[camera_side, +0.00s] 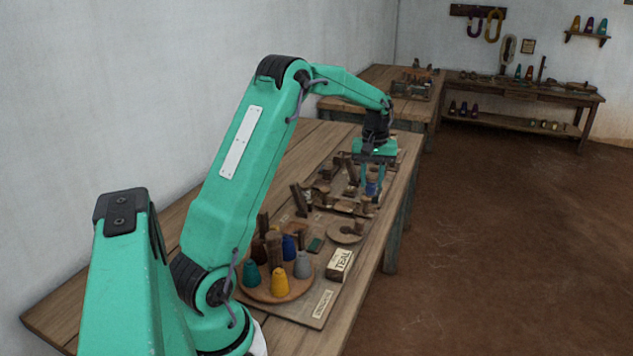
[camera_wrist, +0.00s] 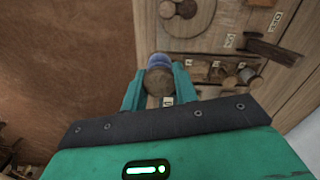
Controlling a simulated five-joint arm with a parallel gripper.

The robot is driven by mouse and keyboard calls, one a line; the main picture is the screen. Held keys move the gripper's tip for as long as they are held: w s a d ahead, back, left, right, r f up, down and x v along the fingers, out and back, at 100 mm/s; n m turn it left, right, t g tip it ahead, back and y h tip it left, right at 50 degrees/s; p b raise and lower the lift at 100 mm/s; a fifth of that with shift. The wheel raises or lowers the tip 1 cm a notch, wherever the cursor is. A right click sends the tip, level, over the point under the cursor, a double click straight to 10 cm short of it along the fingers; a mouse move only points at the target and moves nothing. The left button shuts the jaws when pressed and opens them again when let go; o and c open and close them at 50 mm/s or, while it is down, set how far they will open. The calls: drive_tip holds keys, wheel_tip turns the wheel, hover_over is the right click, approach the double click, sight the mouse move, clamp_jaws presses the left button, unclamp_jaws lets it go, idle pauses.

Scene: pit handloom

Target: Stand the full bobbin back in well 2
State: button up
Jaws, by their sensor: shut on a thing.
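My gripper (camera_side: 371,184) is over the far part of the bench, fingers pointing down. It is shut on a bobbin (camera_side: 371,188) that looks blue. In the wrist view the bobbin (camera_wrist: 159,62) sits between the fingertips (camera_wrist: 158,84), with a blue band and a round brown end facing the camera. A small pale label (camera_wrist: 167,101) shows just beside it. Which well is number 2 cannot be read, and what lies directly under the bobbin is hidden. In the side view the fingers cover part of it.
A ring-shaped wooden disc (camera_side: 344,232) lies between. In the wrist view a wooden block (camera_wrist: 272,52) and several short pegs stand right of the gripper.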

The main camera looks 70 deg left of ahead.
drive_tip(key=shift+w, duration=0.1)
drive_tip(key=a+f, duration=0.2)
drive_tip(key=a, duration=0.2)
drive_tip(key=s+a+f, duration=0.1)
drive_tip(key=a+f, duration=0.1)
drive_tip(key=a, duration=0.1)
drive_tip(key=s+a+f, duration=0.1)
drive_tip(key=a+f, duration=0.2)
drive_tip(key=a, duration=0.1)
drive_tip(key=shift+a, duration=0.3)
drive_tip(key=shift+f, duration=2)
drive_tip(key=shift+f, duration=0.2)
drive_tip(key=o, duration=1)
drive_tip(key=shift+o, duration=0.2)
drive_tip(key=shift+w+r, duration=0.1)
wheel_tip(320, 180, up, 12)
